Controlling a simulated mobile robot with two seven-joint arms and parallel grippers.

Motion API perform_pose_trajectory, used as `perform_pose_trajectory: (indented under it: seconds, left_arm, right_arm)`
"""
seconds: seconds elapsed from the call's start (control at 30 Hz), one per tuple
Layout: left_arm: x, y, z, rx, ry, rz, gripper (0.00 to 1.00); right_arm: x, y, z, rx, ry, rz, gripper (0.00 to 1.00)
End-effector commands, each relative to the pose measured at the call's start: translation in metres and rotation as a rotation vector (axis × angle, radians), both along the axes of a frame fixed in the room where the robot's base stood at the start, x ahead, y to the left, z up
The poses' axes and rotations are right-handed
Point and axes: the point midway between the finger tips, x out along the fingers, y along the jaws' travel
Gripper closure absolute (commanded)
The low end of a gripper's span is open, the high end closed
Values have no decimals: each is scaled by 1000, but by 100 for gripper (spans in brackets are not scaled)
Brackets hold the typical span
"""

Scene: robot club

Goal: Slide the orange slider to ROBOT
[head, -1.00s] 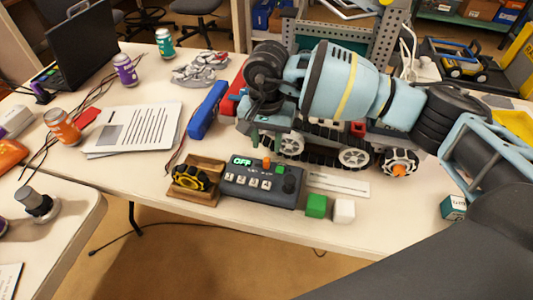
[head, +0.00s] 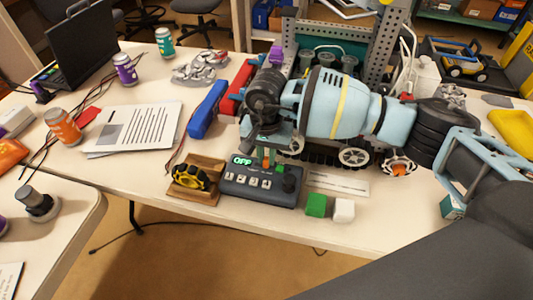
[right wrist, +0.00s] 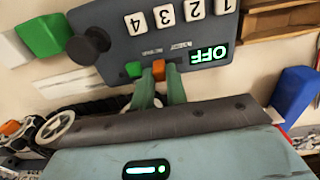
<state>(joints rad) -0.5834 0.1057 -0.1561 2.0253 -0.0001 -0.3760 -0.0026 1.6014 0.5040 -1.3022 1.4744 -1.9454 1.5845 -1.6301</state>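A dark grey control box (head: 262,190) lies on the table with a green OFF display (head: 241,160), numbered buttons and a black knob (head: 289,183). In the right wrist view the orange slider (right wrist: 158,67) sits on the box's face beside a small green part (right wrist: 134,69). My right gripper (right wrist: 160,80) points at the box, its two teal fingers a small gap apart, one on each side of the slider. Contact with it cannot be made out. In the head view the right gripper (head: 267,155) hangs over the box's far edge. My left gripper is not in view.
A blue box (head: 207,109) and a tracked rover (head: 354,158) are behind. The table's front edge is close.

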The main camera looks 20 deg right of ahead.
Motion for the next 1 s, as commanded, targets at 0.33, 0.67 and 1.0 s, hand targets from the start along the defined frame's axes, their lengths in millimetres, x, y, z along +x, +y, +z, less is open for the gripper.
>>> perform_pose_trajectory:
  seconds: [0.33, 0.67, 1.0]
  left_arm:
    - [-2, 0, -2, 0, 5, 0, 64]
    - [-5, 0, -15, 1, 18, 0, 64]
    - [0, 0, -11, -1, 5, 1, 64]
  right_arm:
    - [1, 1, 0, 0, 0, 1, 100]
    - [15, 23, -1, 2, 0, 0, 100]
    - [15, 23, 1, 5, -3, 1, 66]
